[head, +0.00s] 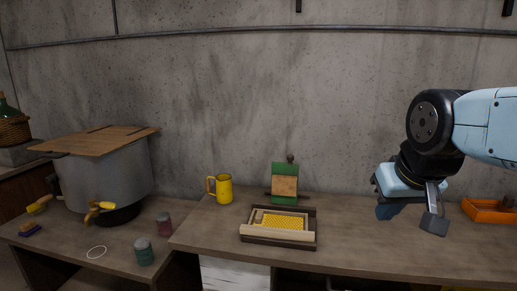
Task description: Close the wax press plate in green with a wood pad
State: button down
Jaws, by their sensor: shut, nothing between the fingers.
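The green press plate (284,170) stands upright behind the press base, against the wall side of the right bench. Its tan wood pad (285,186) faces me, and a small dark knob shows at its top. The press base (247,240) is a dark frame with a light wood bar along its front. A yellow honeycomb-patterned wax sheet (283,222) lies in it. My gripper (386,211) is shut and empty, in the air above the bench, to the right of the press and clear of it.
A yellow mug (221,189) stands left of the plate. An orange tray (489,211) lies at the far right. A large grey pot (112,178) with a wooden lid, and several small items, stand on the left bench. Bench space between the press and orange tray looks clear.

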aim_at(284, 176)
jog(key=u, duration=0.25)
jog(key=i, duration=1.15)
jog(key=z, duration=0.6)
